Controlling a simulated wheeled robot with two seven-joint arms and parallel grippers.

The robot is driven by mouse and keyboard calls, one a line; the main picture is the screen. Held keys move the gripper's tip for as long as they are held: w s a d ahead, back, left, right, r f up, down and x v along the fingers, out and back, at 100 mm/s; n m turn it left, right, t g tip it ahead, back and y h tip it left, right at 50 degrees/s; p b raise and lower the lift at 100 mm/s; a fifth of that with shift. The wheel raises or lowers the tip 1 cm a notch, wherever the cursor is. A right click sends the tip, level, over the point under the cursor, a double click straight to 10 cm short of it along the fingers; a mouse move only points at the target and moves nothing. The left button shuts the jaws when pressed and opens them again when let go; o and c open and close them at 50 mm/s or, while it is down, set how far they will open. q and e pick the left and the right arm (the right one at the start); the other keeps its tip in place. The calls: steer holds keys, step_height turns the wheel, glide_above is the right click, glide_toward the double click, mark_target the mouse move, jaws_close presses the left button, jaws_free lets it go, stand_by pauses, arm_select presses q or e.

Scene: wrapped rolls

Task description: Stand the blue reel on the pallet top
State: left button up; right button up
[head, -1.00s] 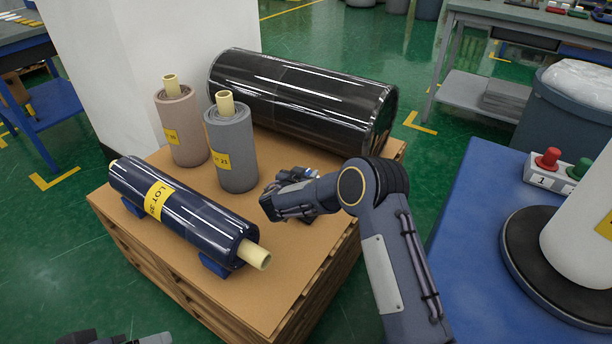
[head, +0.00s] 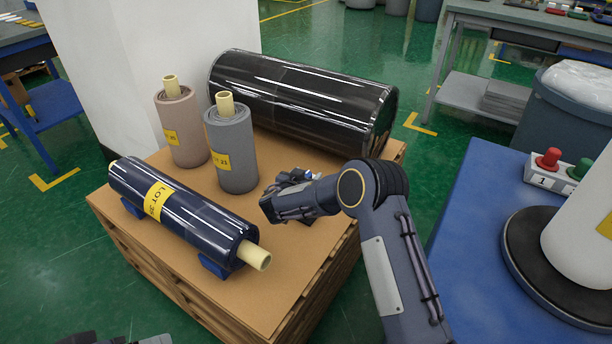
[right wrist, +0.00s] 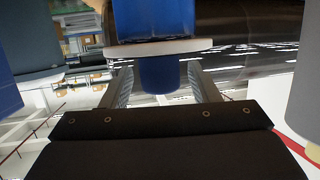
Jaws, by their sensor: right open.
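The blue reel (right wrist: 153,18) shows close up in the right wrist view, with a pale flange (right wrist: 158,49) and a narrower blue stub (right wrist: 160,77). My right gripper (right wrist: 165,84) is open, one finger on each side of the stub; I cannot tell whether they touch it. In the head view my right gripper (head: 288,200) is over the right part of the pallet top (head: 280,285). It hides most of what is there; a small blue and white bit behind it may be the reel. Only scraps of my left gripper (head: 115,340) show at the bottom edge.
A dark blue wrapped roll (head: 190,215) lies on blue cradles at the pallet's front left. A grey roll (head: 232,155) and a pinkish roll (head: 183,130) stand behind it. A large black roll (head: 300,95) lies at the back. A blue table (head: 465,250) is at right.

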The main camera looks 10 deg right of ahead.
steer(key=v, duration=1.2)
steer(key=shift+r, duration=0.15)
